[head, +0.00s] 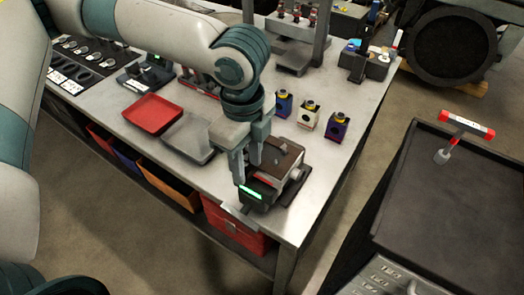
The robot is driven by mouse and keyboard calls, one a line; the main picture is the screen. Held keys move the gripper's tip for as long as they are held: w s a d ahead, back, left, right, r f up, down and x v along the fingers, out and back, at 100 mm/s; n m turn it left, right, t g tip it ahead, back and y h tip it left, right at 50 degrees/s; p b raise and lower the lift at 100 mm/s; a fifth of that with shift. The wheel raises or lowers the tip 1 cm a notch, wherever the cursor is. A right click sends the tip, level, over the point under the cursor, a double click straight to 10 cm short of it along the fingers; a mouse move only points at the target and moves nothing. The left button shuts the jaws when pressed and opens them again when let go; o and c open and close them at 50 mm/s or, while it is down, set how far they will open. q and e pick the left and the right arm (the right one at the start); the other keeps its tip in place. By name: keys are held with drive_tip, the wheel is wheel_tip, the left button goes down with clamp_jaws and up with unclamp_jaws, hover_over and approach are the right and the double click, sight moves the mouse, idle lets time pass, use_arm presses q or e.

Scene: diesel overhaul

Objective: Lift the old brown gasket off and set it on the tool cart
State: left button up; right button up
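My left gripper (247,172) points down over the front right part of the steel workbench, with its two fingers apart. It is just in front of a boxy unit (288,172) with a brown top and a green-lit display on its front. I cannot tell whether the brown top is the old gasket, and no separate gasket shows clearly. The fingers hide part of the unit, and I cannot tell if they touch it. The tool cart (440,195) with a dark top stands at the right. My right gripper is out of view.
A red tray (152,114) and a grey tray (188,138) lie left of the gripper. Several small coloured blocks stand behind it, including a white one (309,115). A red-and-white T-handled tool (467,124) is at the cart's far end; most of the cart top is clear.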

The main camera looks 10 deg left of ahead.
use_arm(q)
drive_tip(key=shift+f, duration=0.4)
drive_tip(key=shift+c, duration=0.2)
clamp_jaws()
drive_tip(key=shift+r, duration=0.2)
drive_tip(key=shift+r+b, duration=0.35)
drive_tip(key=shift+r, duration=0.3)
wheel_tip(320, 180, up, 2)
drive_tip(key=shift+d+r+b, duration=0.1)
drive_tip(key=shift+r+b, duration=0.15)
drive_tip(key=shift+b, duration=0.2)
drive_tip(key=s+d+r+b, duration=0.3)
drive_tip(key=s+d+r, duration=0.4)
drive_tip(key=d, duration=0.2)
drive_tip(key=shift+s, duration=0.1)
